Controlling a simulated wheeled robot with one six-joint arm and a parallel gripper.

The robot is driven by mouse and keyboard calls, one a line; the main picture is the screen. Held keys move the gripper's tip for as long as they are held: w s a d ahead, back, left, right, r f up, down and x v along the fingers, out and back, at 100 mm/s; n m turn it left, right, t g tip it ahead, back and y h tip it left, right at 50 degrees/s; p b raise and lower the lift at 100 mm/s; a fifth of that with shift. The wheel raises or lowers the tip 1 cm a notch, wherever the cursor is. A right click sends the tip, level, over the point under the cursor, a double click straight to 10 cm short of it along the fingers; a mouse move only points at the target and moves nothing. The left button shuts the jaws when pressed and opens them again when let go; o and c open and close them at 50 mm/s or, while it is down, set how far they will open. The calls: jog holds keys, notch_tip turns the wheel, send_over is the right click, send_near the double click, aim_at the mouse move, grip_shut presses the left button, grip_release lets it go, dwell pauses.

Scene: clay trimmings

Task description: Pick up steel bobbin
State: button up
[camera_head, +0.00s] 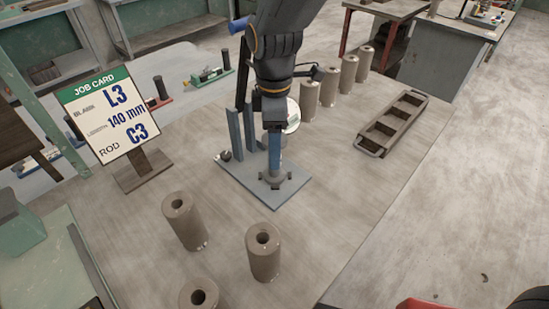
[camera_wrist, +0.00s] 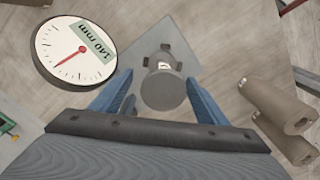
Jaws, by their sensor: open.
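A grey cylinder, which looks like the steel bobbin (camera_wrist: 163,90), stands upright in the wrist view. It is between my gripper's blue fingers, and its foot is by small dark jaws on a blue-grey plate (camera_wrist: 195,55). My gripper (camera_wrist: 160,84) is open, with a finger on each side of the bobbin and no clear grip on it. In the head view my gripper (camera_head: 275,158) points down over the same plate (camera_head: 236,180), and my arm and a finger hide most of the bobbin there.
A round dial (camera_wrist: 75,52) reading 140 mm stands beside the plate. Brown hollow cylinders stand at the front (camera_head: 185,220) and back right (camera_head: 329,86). A slotted tray (camera_head: 420,97) lies right, a job card (camera_head: 108,112) left. The table's right front is clear.

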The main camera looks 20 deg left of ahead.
jog(key=f, duration=0.2)
jog(key=f+p, duration=0.1)
jog(key=f, duration=0.1)
jog(key=f+p, duration=0.1)
jog(key=f, duration=0.1)
jog(key=shift+s+d+f, duration=0.1)
jog(key=shift+s, duration=0.15)
jog(key=shift+f+p, duration=0.3)
jog(key=shift+f, duration=0.35)
jog(key=c, duration=1.4)
jog(key=shift+w, duration=0.1)
jog(key=shift+c, duration=0.7)
jog(key=shift+r, duration=0.1)
